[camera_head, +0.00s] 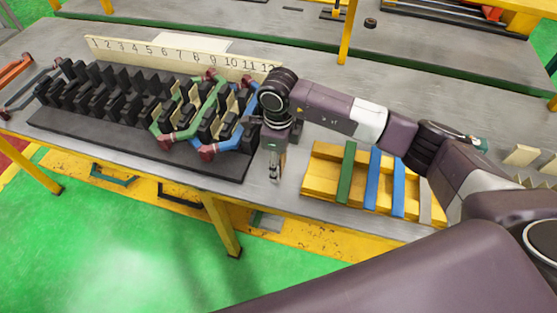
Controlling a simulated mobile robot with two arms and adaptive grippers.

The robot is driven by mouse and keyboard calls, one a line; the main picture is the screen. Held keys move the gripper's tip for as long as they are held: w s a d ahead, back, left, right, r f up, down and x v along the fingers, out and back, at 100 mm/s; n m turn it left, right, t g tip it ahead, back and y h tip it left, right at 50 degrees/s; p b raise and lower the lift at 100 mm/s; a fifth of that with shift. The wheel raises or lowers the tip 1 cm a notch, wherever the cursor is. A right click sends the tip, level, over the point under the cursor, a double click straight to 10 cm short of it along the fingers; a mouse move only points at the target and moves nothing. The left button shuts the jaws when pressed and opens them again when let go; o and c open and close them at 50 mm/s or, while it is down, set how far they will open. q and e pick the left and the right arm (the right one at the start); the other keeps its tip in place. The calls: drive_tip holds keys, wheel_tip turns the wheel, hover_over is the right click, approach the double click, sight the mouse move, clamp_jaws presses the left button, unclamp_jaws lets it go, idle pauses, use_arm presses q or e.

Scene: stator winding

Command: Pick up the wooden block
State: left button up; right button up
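Pale wooden blocks stand at the right edge of the table, one of them a clear wooden block (520,155); similar pale pieces sit between the black slots of the fixture. I cannot tell which block the task means. My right gripper (274,172) points down near the table's front edge, between the black fixture (140,148) and the yellow wooden stack (321,178). Its fingers are small and seen edge-on, so I cannot tell whether they are open or hold something. My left gripper is not in view.
A numbered board (140,50) stands behind the fixture. A green coil (185,134) and a blue coil (240,135) lie across the slots. Green and blue strips cross the yellow stack. A yellow post (348,35) rises behind. Bare grey table lies around the gripper.

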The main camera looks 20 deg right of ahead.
clamp_jaws()
